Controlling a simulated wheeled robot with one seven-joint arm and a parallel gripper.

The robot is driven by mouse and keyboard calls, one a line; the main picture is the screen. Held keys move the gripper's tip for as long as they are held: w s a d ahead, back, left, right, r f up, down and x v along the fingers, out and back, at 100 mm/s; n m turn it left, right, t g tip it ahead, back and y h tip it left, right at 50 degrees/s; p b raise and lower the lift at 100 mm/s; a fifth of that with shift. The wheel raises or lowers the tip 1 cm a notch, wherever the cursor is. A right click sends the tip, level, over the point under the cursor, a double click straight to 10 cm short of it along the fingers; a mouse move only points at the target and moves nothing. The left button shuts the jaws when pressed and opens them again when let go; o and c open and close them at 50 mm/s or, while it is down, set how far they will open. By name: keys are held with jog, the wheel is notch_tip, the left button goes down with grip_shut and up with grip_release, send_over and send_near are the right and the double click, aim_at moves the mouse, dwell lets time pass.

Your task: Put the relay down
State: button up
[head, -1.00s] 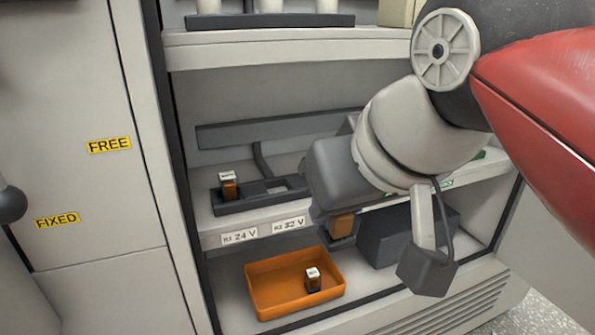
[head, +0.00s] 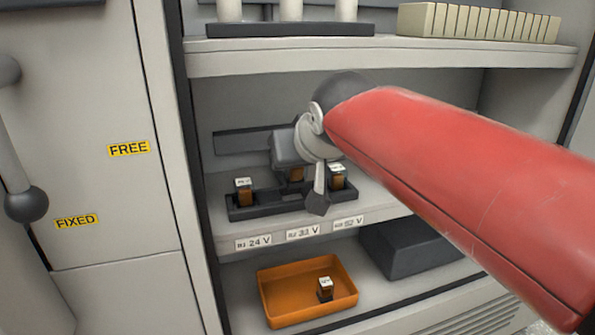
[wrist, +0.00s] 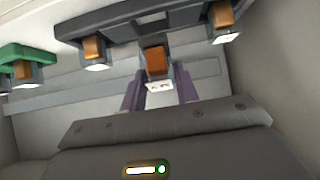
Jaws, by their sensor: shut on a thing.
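My gripper (head: 292,152) is over the dark socket strip (head: 268,207) on the middle shelf. It is shut on an orange-brown relay (head: 296,174), which is upright between the two relays standing in the strip, a left one (head: 243,192) and a right one (head: 337,177). In the wrist view, the held relay (wrist: 157,62) is between the purple fingers (wrist: 158,92), near the middle opening of the strip (wrist: 125,32). My wrist hides part of the strip, and I cannot tell whether the relay is seated in it.
An orange tray (head: 283,314) on the lower shelf holds another relay (head: 325,290). A dark box (head: 405,248) stands right of it. A green strip (wrist: 22,53) with relays shows in the wrist view. The upper shelf edge (head: 390,62) is above my arm.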

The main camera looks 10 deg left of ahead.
aim_at(299, 172)
jog(key=f, duration=0.2)
jog(key=w+f, duration=0.1)
jog(key=shift+a+f, duration=0.25)
jog(key=shift+a, duration=0.05)
jog(key=shift+w+a, duration=0.15)
jog(key=shift+w, duration=0.05)
jog(key=shift+w+a+r+g+h+p, duration=0.15)
jog(key=shift+g+h+p, duration=0.3)
jog(key=shift+p, duration=0.25)
jog(key=shift+w+a+g+h+p, duration=0.1)
jog(key=shift+w+g+h+p, duration=0.1)
jog(key=shift+g+h+p, duration=0.3)
jog(key=shift+w+a+g+h+p, duration=0.1)
jog(key=shift+w+g+h+p, duration=0.1)
jog(key=shift+g+p, duration=0.4)
jog(key=shift+g, duration=0.25)
jog(key=shift+f, duration=0.5)
